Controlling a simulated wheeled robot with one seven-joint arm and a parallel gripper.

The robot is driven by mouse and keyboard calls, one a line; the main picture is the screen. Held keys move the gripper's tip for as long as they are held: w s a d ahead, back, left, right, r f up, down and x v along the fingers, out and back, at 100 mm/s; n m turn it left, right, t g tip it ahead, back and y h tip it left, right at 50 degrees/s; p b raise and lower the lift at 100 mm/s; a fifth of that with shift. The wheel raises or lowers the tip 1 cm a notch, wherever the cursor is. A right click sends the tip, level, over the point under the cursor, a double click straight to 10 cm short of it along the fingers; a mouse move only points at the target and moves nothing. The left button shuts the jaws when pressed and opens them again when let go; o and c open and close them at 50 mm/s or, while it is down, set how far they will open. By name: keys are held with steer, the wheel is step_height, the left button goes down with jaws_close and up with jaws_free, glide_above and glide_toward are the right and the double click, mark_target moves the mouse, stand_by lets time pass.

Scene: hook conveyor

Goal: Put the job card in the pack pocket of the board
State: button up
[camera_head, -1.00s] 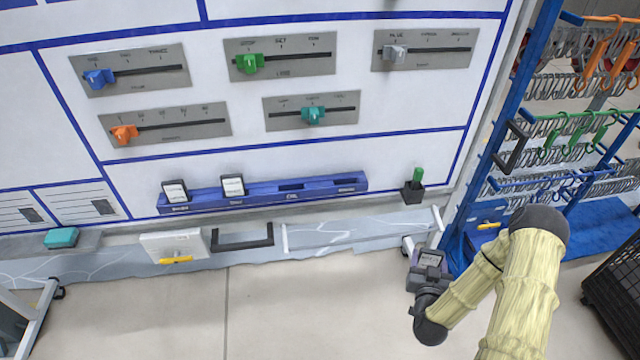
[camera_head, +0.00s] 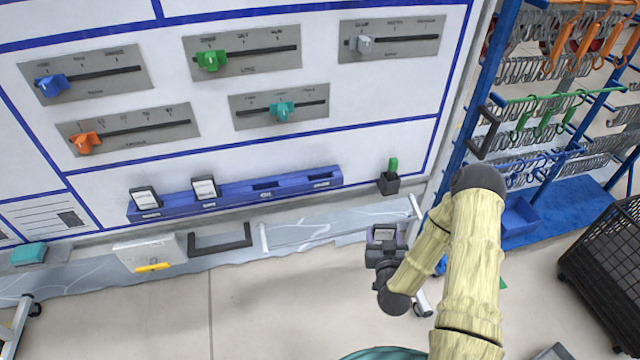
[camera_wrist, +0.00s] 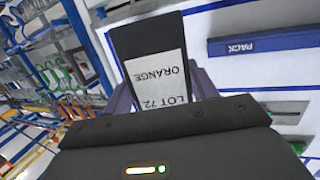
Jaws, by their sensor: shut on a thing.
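My gripper (camera_head: 384,246) is shut on the job card (camera_head: 384,235), held low in front of the board's lower right part. In the wrist view, the card (camera_wrist: 157,72) is dark with a white label reading "ORANGE" and "LOT 72" upside down, between my fingers. The board's blue pocket rail (camera_head: 235,194) has several pockets. The two left ones hold cards, and the two right ones look empty. The wrist view shows the rail end marked PACK (camera_wrist: 243,47), apart from the card. The rightmost pocket (camera_head: 320,178), on the rack side, appears to be this one.
A small black holder (camera_head: 388,184) with a green item sits right of the rail. A black handle (camera_head: 220,240) and a white box (camera_head: 148,252) are below it. A blue hook rack (camera_head: 460,140) stands to the right, with a black crate (camera_head: 610,250) beyond.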

steer(key=a+r+n+y+b, duration=0.3)
steer(key=a+r+b, duration=0.3)
steer(key=a+r, duration=0.5)
steer(key=shift+w+a+r+g+y+b, duration=0.3)
steer(key=shift+w+a+g+y+b, duration=0.1)
steer(key=shift+a+y, duration=0.5)
steer(key=shift+a, duration=0.15)
